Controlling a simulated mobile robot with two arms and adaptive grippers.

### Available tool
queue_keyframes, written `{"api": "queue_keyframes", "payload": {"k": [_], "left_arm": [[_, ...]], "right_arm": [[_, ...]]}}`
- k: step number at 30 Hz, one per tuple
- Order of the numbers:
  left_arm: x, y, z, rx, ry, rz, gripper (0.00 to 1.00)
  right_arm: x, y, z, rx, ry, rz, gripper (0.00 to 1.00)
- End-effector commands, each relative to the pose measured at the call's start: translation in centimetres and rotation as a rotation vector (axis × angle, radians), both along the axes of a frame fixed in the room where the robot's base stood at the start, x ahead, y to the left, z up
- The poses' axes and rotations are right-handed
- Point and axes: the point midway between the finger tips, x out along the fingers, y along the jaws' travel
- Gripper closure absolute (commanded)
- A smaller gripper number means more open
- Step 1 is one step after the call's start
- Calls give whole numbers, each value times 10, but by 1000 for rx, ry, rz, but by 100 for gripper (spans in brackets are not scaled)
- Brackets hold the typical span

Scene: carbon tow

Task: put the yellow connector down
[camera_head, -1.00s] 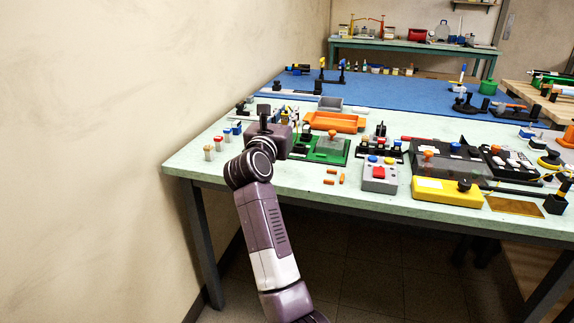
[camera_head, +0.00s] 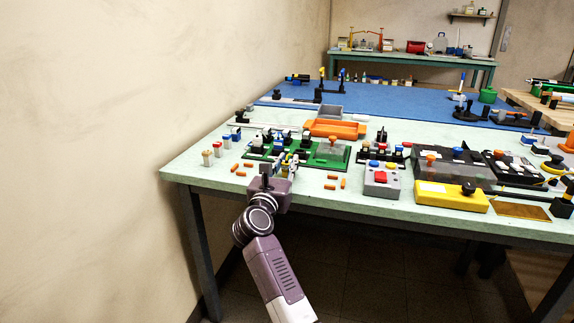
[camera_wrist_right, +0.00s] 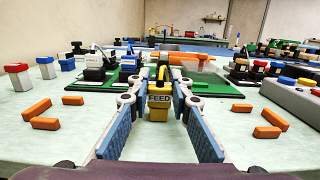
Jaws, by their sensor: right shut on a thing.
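The yellow connector (camera_wrist_right: 158,112) has a dark label reading FEED. It sits between the blue-padded fingers of my right gripper (camera_wrist_right: 158,104) in the right wrist view. In the head view my right gripper (camera_head: 288,164) is at the front of the pale green table, just in front of the green boards, and is shut on the connector. The connector is small and mostly hidden there. I cannot tell whether its underside touches the table. My left gripper is not in view.
Orange pieces lie on both sides, on the left (camera_wrist_right: 44,123) and right (camera_wrist_right: 266,131). A green board (camera_head: 329,154) stands just beyond the gripper. A grey button box (camera_head: 381,181) is to the right. Small coloured-top posts (camera_head: 207,158) stand at the left. Bare tabletop lies at front left.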

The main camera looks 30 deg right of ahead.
Motion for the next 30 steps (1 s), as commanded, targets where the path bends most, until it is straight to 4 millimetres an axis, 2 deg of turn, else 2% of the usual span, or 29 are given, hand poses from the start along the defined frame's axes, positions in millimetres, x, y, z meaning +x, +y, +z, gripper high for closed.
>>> {"api": "queue_keyframes", "payload": {"k": [10,11,15,26,30], "left_arm": [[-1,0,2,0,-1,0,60],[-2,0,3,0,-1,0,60],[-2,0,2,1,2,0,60],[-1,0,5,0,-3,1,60],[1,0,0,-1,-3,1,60]], "right_arm": [[0,0,-4,0,0,0,96],[0,0,-2,0,0,0,78],[0,0,-2,0,0,0,64],[0,0,2,-1,-1,0,64],[0,8,-2,3,0,0,64]]}}
